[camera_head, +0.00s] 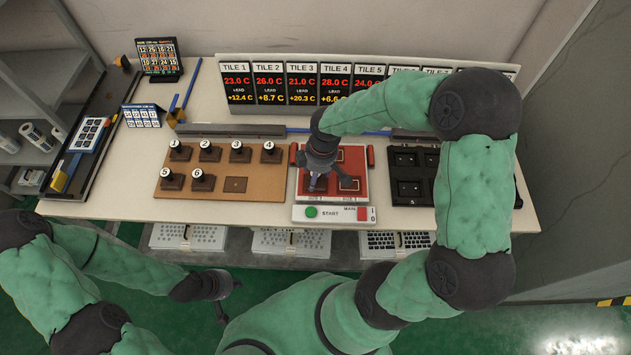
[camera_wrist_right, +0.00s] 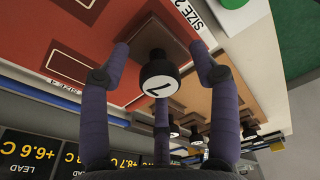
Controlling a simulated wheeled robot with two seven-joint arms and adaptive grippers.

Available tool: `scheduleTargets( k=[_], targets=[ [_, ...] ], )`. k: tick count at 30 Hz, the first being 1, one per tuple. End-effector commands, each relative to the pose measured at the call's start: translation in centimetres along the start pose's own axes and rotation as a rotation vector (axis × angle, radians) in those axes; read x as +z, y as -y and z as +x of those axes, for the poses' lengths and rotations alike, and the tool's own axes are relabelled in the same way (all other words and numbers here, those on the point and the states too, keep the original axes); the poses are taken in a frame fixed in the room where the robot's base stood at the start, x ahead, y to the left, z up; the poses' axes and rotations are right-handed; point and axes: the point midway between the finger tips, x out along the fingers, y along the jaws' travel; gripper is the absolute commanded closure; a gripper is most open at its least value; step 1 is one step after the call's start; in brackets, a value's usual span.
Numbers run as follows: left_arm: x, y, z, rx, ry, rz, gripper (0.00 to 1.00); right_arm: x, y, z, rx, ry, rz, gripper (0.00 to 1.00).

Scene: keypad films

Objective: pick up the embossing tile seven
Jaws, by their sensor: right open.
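The embossing tile seven (camera_wrist_right: 158,75) stands on the red press bed in the right wrist view. It has a dark square base and a black knob with a white top, whose numeral looks like an upside-down 7. My right gripper (camera_wrist_right: 165,70) is open, its purple fingers around the knob with gaps at the sides. In the head view my right gripper (camera_head: 318,182) is over the left part of the red bed (camera_head: 331,158) and mostly hides the tile. My left gripper (camera_head: 230,300) is open and empty, low in front of the table.
A wooden board (camera_head: 240,187) left of the press holds several numbered tiles and one empty place. A black tray (camera_head: 412,172) stands on the right. Display panels (camera_head: 270,85) line the back. The START panel (camera_head: 330,213) is at the front of the press.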

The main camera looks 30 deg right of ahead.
Motion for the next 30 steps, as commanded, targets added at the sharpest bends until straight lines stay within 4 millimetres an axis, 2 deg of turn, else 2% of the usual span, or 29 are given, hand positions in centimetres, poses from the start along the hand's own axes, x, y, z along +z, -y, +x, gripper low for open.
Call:
scheduleTargets(
  k=[7,12,14,24,30],
  targets=[
    [0.0,0.0,0.0,0.0,0.0,0.0,1.0,0.0,-0.1,0.2,0.001,-0.001,0.001,0.38],
    [0.0,0.0,0.0,0.0,0.0,0.0,1.0,0.0,0.0,0.2,0.001,-0.001,0.0,0.86],
    [0.0,0.0,0.0,0.0,0.0,0.0,1.0,0.0,0.0,0.2,0.001,0.0,0.0,1.0],
    [0.0,0.0,0.0,0.0,0.0,0.0,1.0,0.0,0.0,0.1,0.001,-0.001,0.0,1.0],
    [0.0,-0.1,-0.4,0.0,0.0,0.0,1.0,-0.2,-0.1,-1.1,0.002,-0.001,-0.001,1.0]
  ],
)
